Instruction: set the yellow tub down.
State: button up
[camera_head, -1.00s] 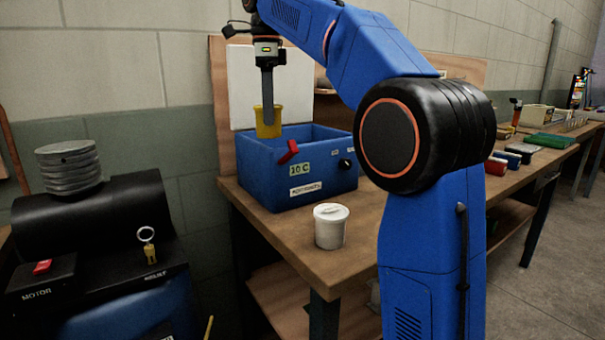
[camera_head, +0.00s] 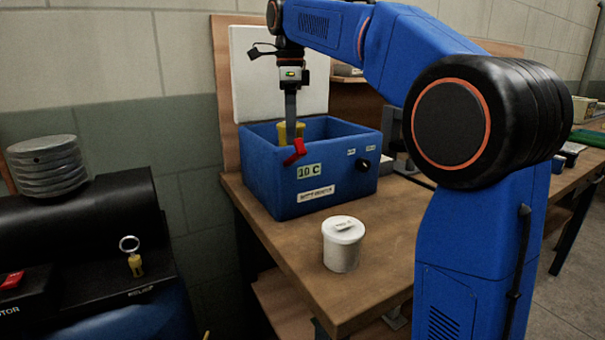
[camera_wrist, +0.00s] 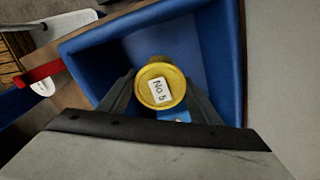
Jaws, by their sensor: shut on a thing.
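The yellow tub (camera_head: 283,133) is partly below the rim of the blue box (camera_head: 262,173), and its lower part is hidden by the box's front wall. In the wrist view the yellow tub (camera_wrist: 162,86) shows its round top with a white label reading "No 5". My gripper (camera_head: 291,122) points down into the box with its fingers on the tub. In the wrist view the two dark fingers of my gripper (camera_wrist: 160,98) stand on either side of it, with the blue box walls (camera_wrist: 85,47) around. I cannot tell whether the tub touches the box floor.
The box has a red handle (camera_head: 294,152) on its front and a "10 C" label. A white lidded tub (camera_head: 343,245) stands on the wooden bench (camera_head: 285,243) in front of the box. A white panel (camera_head: 275,75) stands behind. Bare bench lies around the white tub.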

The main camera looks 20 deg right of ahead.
notch_tip(320, 180, down, 9)
jog(key=shift+r, duration=0.1)
dwell(0.4)
jog(key=o, duration=1.2)
jog(key=shift+f, duration=0.2)
jog(key=shift+r, duration=0.15)
notch_tip(320, 180, up, 12)
